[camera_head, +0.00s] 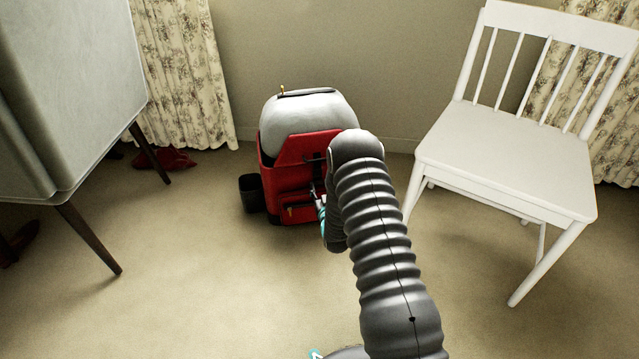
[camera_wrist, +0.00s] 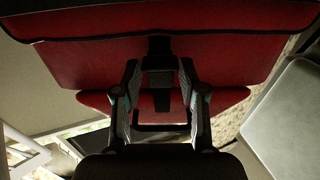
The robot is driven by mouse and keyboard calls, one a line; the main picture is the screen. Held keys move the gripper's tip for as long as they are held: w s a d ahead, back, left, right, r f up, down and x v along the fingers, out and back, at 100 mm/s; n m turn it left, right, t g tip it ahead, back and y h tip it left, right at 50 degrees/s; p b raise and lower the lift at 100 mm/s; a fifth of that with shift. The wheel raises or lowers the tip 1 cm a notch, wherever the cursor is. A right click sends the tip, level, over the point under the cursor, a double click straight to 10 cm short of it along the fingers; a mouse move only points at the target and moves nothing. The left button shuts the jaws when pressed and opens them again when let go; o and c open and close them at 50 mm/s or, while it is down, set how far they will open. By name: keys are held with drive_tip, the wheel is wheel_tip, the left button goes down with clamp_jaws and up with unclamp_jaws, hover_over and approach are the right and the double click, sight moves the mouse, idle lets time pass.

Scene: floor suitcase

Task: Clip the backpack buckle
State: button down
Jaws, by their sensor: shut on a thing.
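The red and grey backpack (camera_head: 290,148) stands upright on the carpet, its red front toward me. My arm covers part of its right side. My gripper (camera_head: 319,200) is at the lower red front, mostly hidden behind my arm. In the wrist view my gripper (camera_wrist: 159,68) is shut on a black buckle part (camera_wrist: 159,62), in front of the red fabric (camera_wrist: 95,60). A short black strap (camera_wrist: 159,46) lies in line with the buckle part. The dark view does not show clearly whether the buckle halves are joined.
A white chair (camera_head: 505,155) stands to the right of the backpack. A grey cabinet on dark legs (camera_head: 75,90) stands at the left. The carpet in front is clear.

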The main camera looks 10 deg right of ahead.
drive_tip(key=shift+a+r, duration=0.1)
drive_tip(key=shift+r, duration=0.15)
drive_tip(key=c, duration=0.7)
unclamp_jaws()
drive_tip(key=shift+r, duration=0.1)
drive_tip(key=shift+o, duration=0.3)
drive_tip(key=shift+s, duration=0.1)
drive_tip(key=shift+s, duration=0.2)
drive_tip(key=s, duration=1.1)
drive_tip(key=shift+s+d, duration=0.2)
drive_tip(key=shift+d, duration=0.2)
